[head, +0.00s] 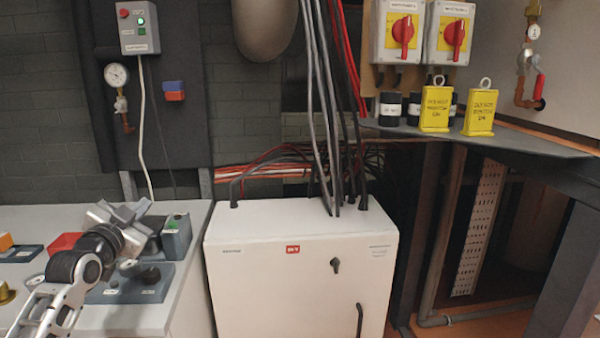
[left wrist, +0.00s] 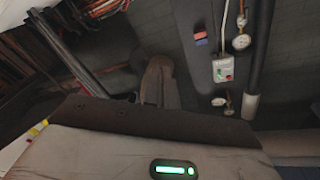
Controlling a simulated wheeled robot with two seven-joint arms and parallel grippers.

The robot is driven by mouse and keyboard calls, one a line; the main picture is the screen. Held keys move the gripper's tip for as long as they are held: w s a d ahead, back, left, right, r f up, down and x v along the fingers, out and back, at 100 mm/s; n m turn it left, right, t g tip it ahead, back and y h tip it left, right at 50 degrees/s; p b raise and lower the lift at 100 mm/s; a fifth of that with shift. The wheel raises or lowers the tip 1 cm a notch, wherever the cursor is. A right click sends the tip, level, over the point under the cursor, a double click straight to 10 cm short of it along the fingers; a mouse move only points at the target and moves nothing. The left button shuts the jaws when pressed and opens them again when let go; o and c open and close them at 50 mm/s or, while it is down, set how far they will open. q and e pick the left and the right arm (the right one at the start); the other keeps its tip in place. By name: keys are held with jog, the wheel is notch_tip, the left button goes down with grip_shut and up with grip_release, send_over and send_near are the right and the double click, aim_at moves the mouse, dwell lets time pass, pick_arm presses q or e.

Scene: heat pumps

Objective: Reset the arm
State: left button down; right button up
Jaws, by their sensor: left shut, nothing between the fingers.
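My left gripper (head: 122,214) is in the head view at the left, above the white worktop and in front of the dark wall. Its grey fingers are shut and nothing shows between them. My left arm reaches up to it from the lower left corner. The left wrist view looks towards the wall panel. Part of my wrist housing with a green light fills the bottom of that view. My right arm and gripper do not show.
The worktop (head: 188,262) carries small devices near my arm. A white cabinet (head: 300,262) with cables on top stands to the right. A control box (head: 139,27), also in the left wrist view (left wrist: 223,70), hangs on the wall. Yellow tags (head: 435,108) stand on a shelf.

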pick_arm(q)
jog(key=s+d+f+g, duration=0.1)
jog(key=s+d+f, duration=0.25)
jog(key=f, duration=0.35)
jog(key=s+d+f+n+g+h, duration=0.1)
jog(key=s+d+f+g, duration=0.15)
jog(key=s+f, duration=0.35)
jog(key=s+d+f+g, duration=0.1)
jog(key=s+d+f, duration=0.3)
jog(key=f, duration=0.5)
jog(key=s+d+f+n+g, duration=0.1)
jog(key=s+d+f, duration=0.2)
jog(key=s, duration=0.4)
jog(key=s+d+f+n+g, duration=0.1)
jog(key=s+d+f, duration=0.2)
jog(key=s, duration=0.4)
jog(key=s+d+f+n+g, duration=0.2)
jog(key=s+f, duration=0.2)
jog(key=s, duration=0.4)
jog(key=shift+d+h, duration=0.4)
